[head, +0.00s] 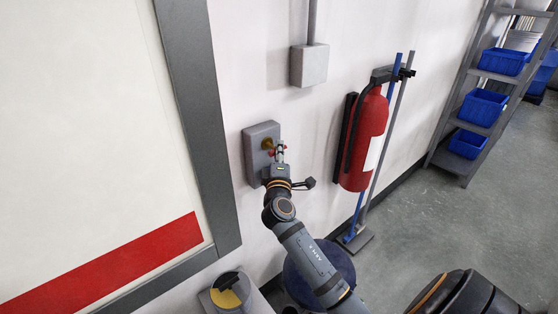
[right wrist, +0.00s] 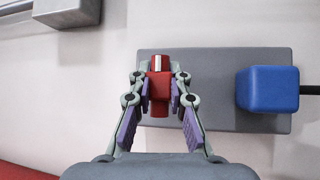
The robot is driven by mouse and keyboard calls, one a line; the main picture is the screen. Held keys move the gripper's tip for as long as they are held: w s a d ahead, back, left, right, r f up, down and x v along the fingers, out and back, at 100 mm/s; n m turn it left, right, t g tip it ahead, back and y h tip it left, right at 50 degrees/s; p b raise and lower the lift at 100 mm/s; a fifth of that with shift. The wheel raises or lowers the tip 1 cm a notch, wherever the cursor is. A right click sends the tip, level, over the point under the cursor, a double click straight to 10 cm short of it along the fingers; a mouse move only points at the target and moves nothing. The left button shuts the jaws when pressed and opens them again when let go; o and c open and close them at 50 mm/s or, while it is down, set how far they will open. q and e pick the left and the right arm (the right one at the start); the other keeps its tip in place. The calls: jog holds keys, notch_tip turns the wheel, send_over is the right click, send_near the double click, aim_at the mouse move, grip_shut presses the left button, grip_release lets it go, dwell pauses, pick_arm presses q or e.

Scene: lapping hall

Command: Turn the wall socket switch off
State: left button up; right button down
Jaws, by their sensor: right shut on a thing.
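The wall socket is a grey box (head: 257,135) on the white wall; its grey plate (right wrist: 218,62) fills the middle of the right wrist view. The switch is a red knob (right wrist: 159,107) with a white mark at its top end, standing upright in that view. A blue plug (right wrist: 268,90) with a dark cable sits at the right of the plate. My right gripper (head: 279,151) is at the box; in the right wrist view (right wrist: 160,93) its fingers are shut on the red knob, one on each side. My left gripper is not in view.
A red fire extinguisher (head: 364,140) hangs right of the socket, beside long-handled tools (head: 397,100). A small grey box (head: 309,65) is above. A dark blue bin (head: 342,262) stands below my right arm. Shelves with blue crates (head: 482,107) stand farther right. The floor between is clear.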

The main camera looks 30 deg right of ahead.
jog(key=c, duration=1.3)
grip_release()
jog(key=v, duration=0.7)
jog(key=shift+s+a, duration=0.1)
jog(key=shift+s, duration=0.05)
jog(key=shift+f, duration=0.1)
